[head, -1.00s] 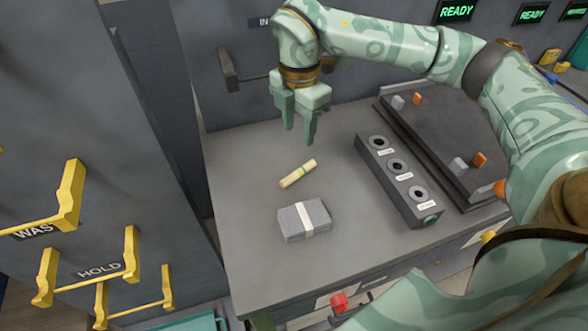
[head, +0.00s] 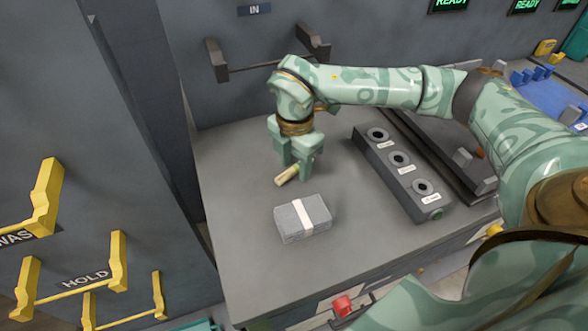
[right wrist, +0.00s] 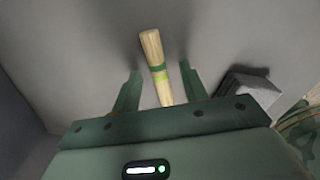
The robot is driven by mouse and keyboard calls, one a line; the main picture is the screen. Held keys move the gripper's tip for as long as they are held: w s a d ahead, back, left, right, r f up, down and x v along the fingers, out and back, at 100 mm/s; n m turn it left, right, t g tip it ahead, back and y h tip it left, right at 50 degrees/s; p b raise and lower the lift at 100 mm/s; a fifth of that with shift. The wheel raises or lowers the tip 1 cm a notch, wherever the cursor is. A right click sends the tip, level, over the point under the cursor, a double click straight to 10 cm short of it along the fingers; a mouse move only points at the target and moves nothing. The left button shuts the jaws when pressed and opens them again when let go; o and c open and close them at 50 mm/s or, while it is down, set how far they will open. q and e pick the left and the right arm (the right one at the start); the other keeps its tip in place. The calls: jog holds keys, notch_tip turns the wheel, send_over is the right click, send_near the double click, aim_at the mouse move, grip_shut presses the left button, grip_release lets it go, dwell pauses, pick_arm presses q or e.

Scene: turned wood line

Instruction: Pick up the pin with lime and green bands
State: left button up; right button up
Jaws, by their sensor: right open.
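The wooden pin (head: 287,175) lies on the grey bench top, partly hidden by my right gripper in the head view. In the right wrist view the pin (right wrist: 153,52) shows a dark green band and a lime band. My right gripper (head: 295,172) is low over the bench at the pin. Its fingers are open, one on each side of the pin in the wrist view (right wrist: 160,80), with gaps between. The pin's near end is hidden by the gripper body. My left gripper is not in view.
A grey block with a pale strap (head: 303,218) sits close in front of the pin. A dark box with several labelled round holes (head: 400,172) stands to the right. A wall handle (head: 265,66) is behind. Free bench (head: 235,180) lies left.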

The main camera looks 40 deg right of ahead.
grip_shut()
jog(key=shift+r, duration=0.1)
